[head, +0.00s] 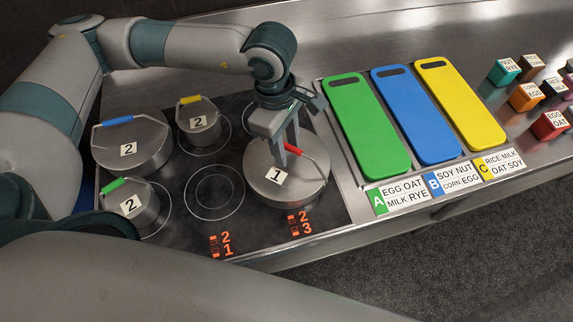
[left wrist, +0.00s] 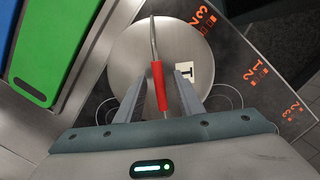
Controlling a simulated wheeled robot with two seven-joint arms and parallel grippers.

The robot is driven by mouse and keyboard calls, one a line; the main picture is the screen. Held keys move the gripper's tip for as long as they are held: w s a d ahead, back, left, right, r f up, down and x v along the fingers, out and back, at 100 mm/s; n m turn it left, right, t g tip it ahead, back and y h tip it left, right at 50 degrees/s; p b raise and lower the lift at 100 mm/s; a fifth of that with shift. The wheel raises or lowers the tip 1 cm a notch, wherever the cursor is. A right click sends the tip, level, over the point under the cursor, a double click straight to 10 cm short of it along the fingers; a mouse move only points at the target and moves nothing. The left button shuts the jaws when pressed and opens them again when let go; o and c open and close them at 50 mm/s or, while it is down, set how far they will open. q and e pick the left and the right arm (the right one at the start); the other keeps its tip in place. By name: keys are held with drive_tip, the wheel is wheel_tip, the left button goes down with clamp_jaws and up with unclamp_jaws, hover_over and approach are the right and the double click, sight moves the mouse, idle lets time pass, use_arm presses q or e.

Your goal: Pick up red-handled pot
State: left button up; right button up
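The red-handled pot (head: 270,198) stands on the right front part of the black cooktop, with a steel lid and a label "1". Its red handle (head: 293,149) arches over the lid. My left gripper (head: 287,152) points down over the handle from above. In the left wrist view, the red handle (left wrist: 158,85) lies between the two fingers of the left gripper (left wrist: 160,92). The fingers are open, with gaps showing on both sides of the handle. My right gripper is not in view.
A blue-handled pot (head: 133,155), a yellow-handled pot (head: 199,123) and a green-handled pot (head: 133,212) stand on the left of the cooktop (head: 185,239). Green (head: 365,130), blue (head: 415,115) and yellow (head: 462,105) boards lie to the right. Several labelled cubes sit far right.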

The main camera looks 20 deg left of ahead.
use_arm(q)
drive_tip(key=shift+f, duration=0.1)
idle(0.4)
drive_tip(key=shift+c, duration=0.3)
clamp_jaws()
idle(1.3)
